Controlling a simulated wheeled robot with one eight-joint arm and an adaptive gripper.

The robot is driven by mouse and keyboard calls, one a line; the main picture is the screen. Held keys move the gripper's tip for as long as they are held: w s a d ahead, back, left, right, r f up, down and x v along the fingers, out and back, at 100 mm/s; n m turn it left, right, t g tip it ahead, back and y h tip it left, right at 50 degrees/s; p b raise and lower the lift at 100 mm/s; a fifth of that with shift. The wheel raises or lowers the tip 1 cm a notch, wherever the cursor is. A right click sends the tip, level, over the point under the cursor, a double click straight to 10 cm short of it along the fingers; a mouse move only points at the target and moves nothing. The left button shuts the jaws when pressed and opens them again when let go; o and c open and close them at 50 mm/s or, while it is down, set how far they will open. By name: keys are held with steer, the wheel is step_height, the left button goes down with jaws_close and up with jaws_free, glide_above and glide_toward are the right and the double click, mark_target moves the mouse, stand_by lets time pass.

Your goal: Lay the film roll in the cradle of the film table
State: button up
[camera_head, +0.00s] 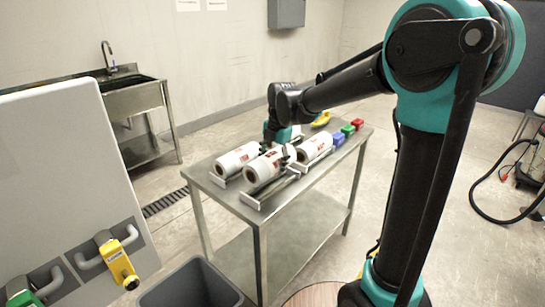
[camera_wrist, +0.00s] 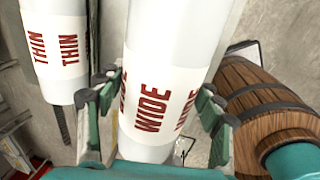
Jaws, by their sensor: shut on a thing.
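Three white film rolls with red print show over the steel film table (camera_head: 222,196) in the head view. My gripper (camera_head: 278,151) reaches down from behind and is shut on the middle, nearest roll (camera_head: 262,170). The other rolls in the head view are at left (camera_head: 235,159) and right (camera_head: 315,147). Metal cradle rails (camera_head: 258,199) show below the held roll. I cannot tell whether it touches them.
Blue (camera_head: 338,138), green (camera_head: 348,129) and red (camera_head: 358,123) blocks and a yellow item (camera_head: 321,119) sit at the table's far end. A grey bin (camera_head: 190,285) stands in front. A wooden barrel (camera_wrist: 262,100) shows at right in the wrist view.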

steer(key=shift+f, duration=2.4)
steer(key=o, duration=1.8)
steer(key=r, duration=0.4)
steer(key=s+d+r, duration=0.1)
steer(key=r, duration=0.7)
steer(key=shift+s+d, duration=0.15)
steer(key=shift+d, duration=0.1)
steer(key=shift+f, duration=0.1)
